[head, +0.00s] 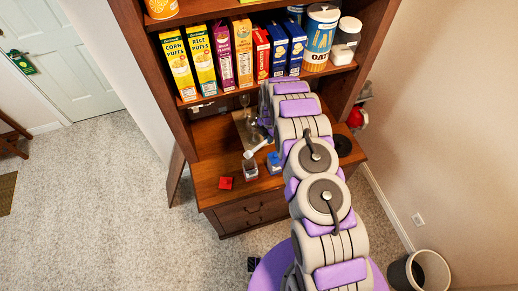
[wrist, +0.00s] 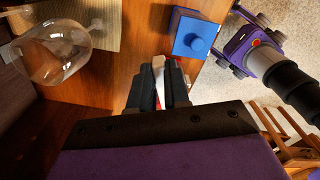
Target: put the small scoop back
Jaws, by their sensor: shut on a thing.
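My gripper (wrist: 160,82) is shut on a narrow white piece, which appears to be the small scoop (wrist: 160,92); only a sliver shows between the dark fingers, with some red beside it. In the head view a white handle-like piece (head: 256,148) slants above a small greyish container (head: 250,168) on the wooden counter. My arm hides most of the gripper there. I cannot tell whether the scoop touches the container.
A blue square piece with a knob (wrist: 190,36) is close by. Cereal boxes (head: 205,60) fill the shelf above.

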